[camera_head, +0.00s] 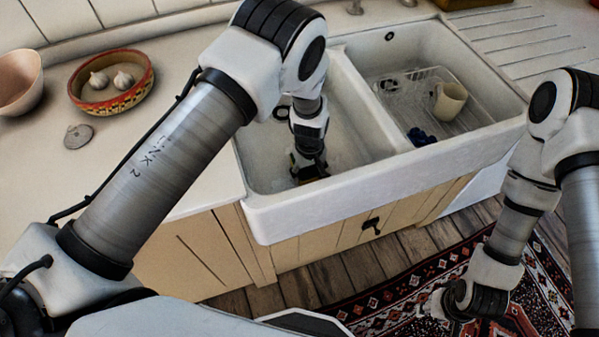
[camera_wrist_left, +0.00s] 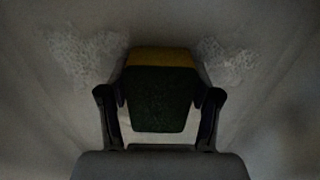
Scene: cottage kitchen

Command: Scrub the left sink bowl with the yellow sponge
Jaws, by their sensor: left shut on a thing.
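The white double sink has a left bowl (camera_head: 352,140) and a right bowl. My left gripper (camera_head: 311,174) reaches down into the left bowl, low near its front wall. In the left wrist view my left gripper (camera_wrist_left: 160,105) is shut on the sponge (camera_wrist_left: 162,62), which has a yellow layer and a dark green layer. Patches of whitish foam (camera_wrist_left: 85,55) lie on the bowl surface on both sides of the sponge. In the head view the sponge is mostly hidden by the gripper. My right gripper (camera_head: 447,302) hangs over the rug, outside the sink; its fingers are unclear.
The right bowl holds a wire rack (camera_head: 410,92), a cream mug (camera_head: 450,101) and a dark blue item (camera_head: 421,137). A divider (camera_head: 372,80) separates the bowls. On the left counter are a patterned bowl (camera_head: 112,98) with garlic, a pink bowl (camera_head: 18,82) and a grey disc (camera_head: 78,134).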

